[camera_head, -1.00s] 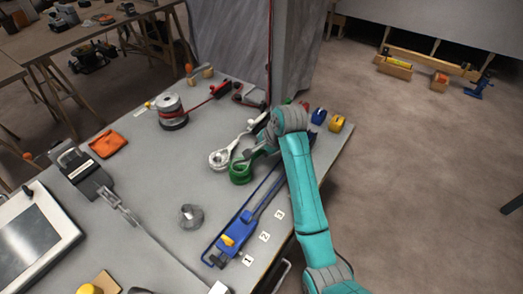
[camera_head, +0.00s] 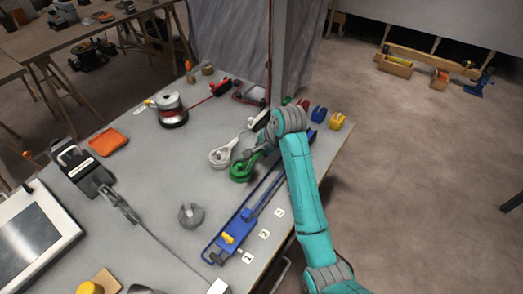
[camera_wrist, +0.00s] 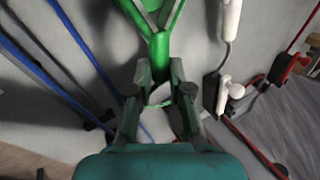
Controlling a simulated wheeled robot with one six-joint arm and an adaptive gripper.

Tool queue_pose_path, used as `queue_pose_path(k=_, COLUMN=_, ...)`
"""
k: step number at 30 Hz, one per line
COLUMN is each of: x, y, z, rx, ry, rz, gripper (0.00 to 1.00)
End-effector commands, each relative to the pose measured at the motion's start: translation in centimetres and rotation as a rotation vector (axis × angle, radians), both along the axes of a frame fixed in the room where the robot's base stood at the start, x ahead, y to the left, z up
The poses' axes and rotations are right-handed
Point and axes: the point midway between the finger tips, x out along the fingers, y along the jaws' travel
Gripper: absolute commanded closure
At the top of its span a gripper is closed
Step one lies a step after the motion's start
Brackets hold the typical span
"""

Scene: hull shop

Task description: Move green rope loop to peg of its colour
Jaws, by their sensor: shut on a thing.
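The green rope loop (camera_head: 241,172) lies on the grey bench just right of a white rope loop (camera_head: 221,157). My gripper (camera_head: 250,154) is at its far, narrow end. In the wrist view my gripper (camera_wrist: 160,92) is shut on the green rope loop (camera_wrist: 160,45) at the neck where its strands join; the round part runs out of the top edge. I cannot tell whether the loop is clear of the bench. Blue (camera_head: 318,115) and yellow (camera_head: 336,121) blocks stand at the bench's right corner, with a red one partly behind my arm. No green peg can be made out.
A long blue tool (camera_head: 236,228) lies along the bench's right edge beside number labels. A grey spool with red line (camera_head: 172,109) stands farther back, and a grey ring (camera_head: 191,215) lies in front. A pillar rises behind the bench.

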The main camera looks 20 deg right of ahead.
Motion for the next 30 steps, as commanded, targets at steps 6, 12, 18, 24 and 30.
queue_pose_path(k=6, x=-0.01, y=-0.01, z=-0.36, rx=0.0, ry=0.0, rz=0.0, gripper=1.0)
queue_pose_path(k=12, x=0.0, y=0.0, z=-0.56, rx=0.0, ry=0.0, rz=0.0, gripper=1.0)
queue_pose_path(k=18, x=0.0, y=0.0, z=-0.54, rx=0.0, ry=0.0, rz=0.0, gripper=1.0)
queue_pose_path(k=24, x=0.01, y=0.0, z=-0.52, rx=0.0, ry=0.0, rz=0.0, gripper=0.51)
queue_pose_path(k=30, x=0.0, y=0.0, z=-0.53, rx=0.0, ry=0.0, rz=0.0, gripper=0.51)
